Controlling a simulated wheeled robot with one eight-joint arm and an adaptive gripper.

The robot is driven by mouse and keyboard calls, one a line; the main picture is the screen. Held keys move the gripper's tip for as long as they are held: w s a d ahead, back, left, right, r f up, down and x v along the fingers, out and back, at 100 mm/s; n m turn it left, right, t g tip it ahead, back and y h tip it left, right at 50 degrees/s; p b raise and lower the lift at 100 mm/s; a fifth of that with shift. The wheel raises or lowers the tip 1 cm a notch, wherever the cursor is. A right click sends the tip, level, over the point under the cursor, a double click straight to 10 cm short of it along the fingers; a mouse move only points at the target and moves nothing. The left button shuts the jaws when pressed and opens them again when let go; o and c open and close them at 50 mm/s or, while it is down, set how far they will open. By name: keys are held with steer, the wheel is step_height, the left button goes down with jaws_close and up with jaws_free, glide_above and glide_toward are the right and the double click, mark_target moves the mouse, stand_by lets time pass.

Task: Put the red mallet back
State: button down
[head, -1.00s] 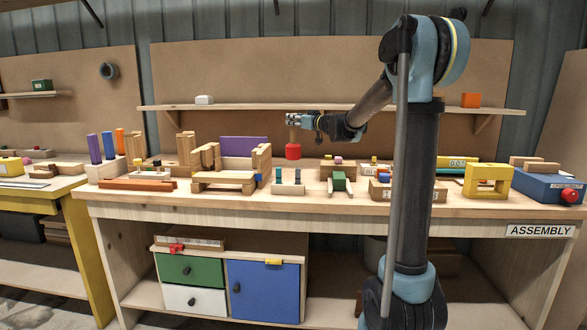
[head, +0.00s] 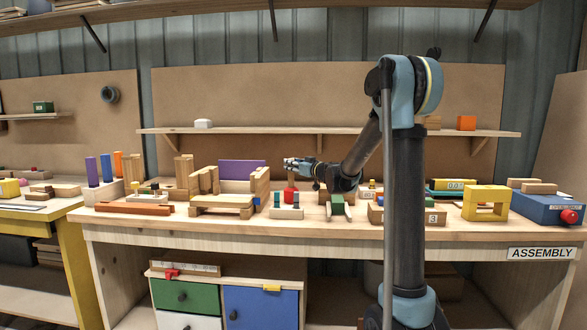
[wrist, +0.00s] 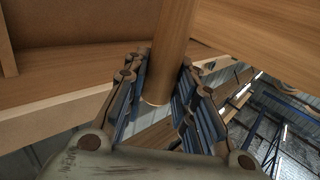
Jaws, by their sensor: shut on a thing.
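The red mallet is upright, with its wooden handle (head: 291,179) up and its red head (head: 290,190) down, in the middle of the workbench in the head view. My gripper (head: 290,164) is shut around the upper part of the handle. In the wrist view the handle (wrist: 172,45) runs between the two fingers, and the red head does not show. The head is low, close to the bench top behind other parts; I cannot tell whether it touches anything beneath it.
A purple panel in wood blocks (head: 240,170) stands left of the mallet. A small stand with teal pegs (head: 287,208) and a green block (head: 337,203) are in front. A yellow frame (head: 485,202) is farther right. A wall shelf (head: 240,131) runs behind and above.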

steer(key=c, duration=1.3)
jaws_free()
steer(key=v, duration=1.2)
steer(key=s+d+f+m+g+h, duration=0.15)
steer(key=s+f, duration=0.25)
steer(key=s, duration=0.4)
steer(key=s+d+f+g+h, duration=0.1)
steer(key=s+f+g, duration=0.2)
steer(key=s+f, duration=0.35)
steer(key=s+d+f+g+h, duration=0.1)
steer(key=s+f+g+h, duration=0.15)
steer(key=s, duration=0.65)
steer(key=s+d+f+m+g+h, duration=0.1)
steer(key=s+d+f+m+h, duration=0.1)
steer(key=s+d+f, duration=0.2)
steer(key=s+d+f+m+g+h, duration=0.1)
steer(key=s+d+f+m+h, duration=0.1)
steer(key=s+d+f, duration=0.3)
steer(key=s+d+f+m+g+h, duration=0.2)
steer(key=s+d+f, duration=0.3)
steer(key=s, duration=0.6)
steer(key=shift+s+d+f+m+h, duration=0.15)
steer(key=shift+d+m+h, duration=0.4)
steer(key=shift+d, duration=0.65)
